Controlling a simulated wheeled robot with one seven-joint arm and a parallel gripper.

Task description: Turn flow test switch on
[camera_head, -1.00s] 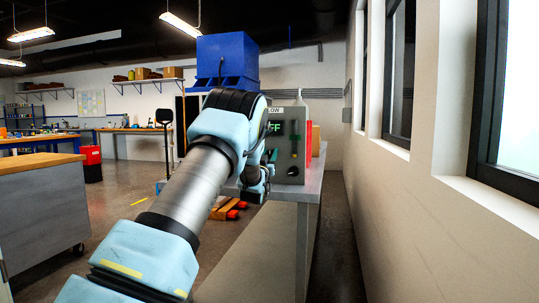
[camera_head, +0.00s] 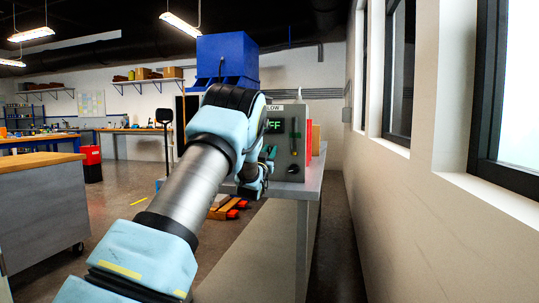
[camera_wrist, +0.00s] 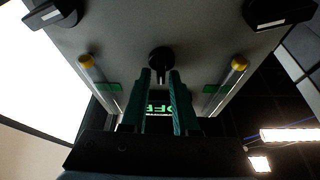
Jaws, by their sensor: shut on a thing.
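The grey control box (camera_head: 295,135) stands on a bench in the head view. Its green display (camera_head: 274,126) shows the letters "FF", with the rest hidden by my arm. In the wrist view the panel appears upside down, with a green "OFF" display (camera_wrist: 160,106) partly behind my fingers. A black switch knob (camera_wrist: 160,58) is at the middle of the panel. My gripper (camera_wrist: 161,75) has its two teal fingers at this knob, one fingertip on each side, shut on it. In the head view my gripper (camera_head: 269,155) is partly hidden by my wrist.
Two clear tubes with yellow ends (camera_wrist: 86,63) (camera_wrist: 238,64) flank the fingers. Black knobs (camera_wrist: 55,12) (camera_wrist: 278,12) sit at the panel's outer corners. A blue container (camera_head: 227,60) rises behind my arm. The wall with windows (camera_head: 400,70) is at the right.

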